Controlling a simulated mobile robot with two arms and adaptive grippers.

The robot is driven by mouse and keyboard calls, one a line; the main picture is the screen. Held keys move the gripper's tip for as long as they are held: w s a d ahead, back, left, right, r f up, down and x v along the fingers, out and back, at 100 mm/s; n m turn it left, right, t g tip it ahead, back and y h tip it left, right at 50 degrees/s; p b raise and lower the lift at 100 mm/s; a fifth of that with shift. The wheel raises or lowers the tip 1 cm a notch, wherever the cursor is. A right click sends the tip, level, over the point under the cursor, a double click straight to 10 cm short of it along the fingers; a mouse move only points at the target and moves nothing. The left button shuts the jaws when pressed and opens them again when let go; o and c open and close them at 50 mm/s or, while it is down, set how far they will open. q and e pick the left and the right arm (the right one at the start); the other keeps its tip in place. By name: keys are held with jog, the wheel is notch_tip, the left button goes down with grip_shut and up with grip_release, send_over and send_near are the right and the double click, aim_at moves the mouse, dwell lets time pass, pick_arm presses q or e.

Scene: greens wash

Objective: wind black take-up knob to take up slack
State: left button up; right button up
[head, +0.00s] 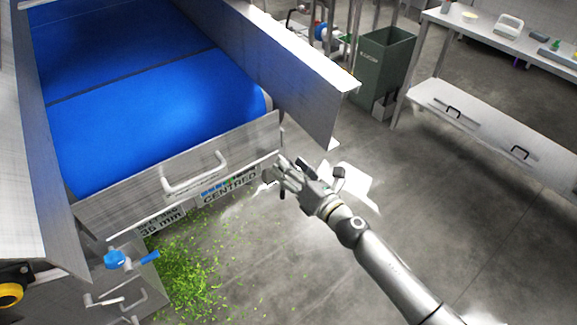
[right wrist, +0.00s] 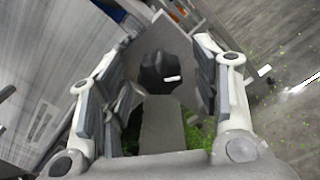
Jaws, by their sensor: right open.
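The black take-up knob (right wrist: 160,68) shows in the right wrist view as a dark lobed knob with a small white mark. It lies ahead between the fingers of my right gripper (right wrist: 165,88). The gripper is open, with a finger on each side of the knob's line; I cannot tell whether either finger touches it. In the head view my right gripper (head: 284,174) is at the right end of the conveyor's front, beside the "CENTRED" label (head: 230,187). There I cannot make out the knob clearly. My left gripper is not in view.
The blue conveyor belt (head: 150,115) runs between metal side walls; the right wall (head: 290,75) stands near my gripper. A blue valve handle (head: 115,259) is at lower left. Green scraps (head: 190,275) litter the floor. A green bin (head: 382,65) and steel table (head: 480,110) stand beyond.

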jog(key=v, duration=1.1)
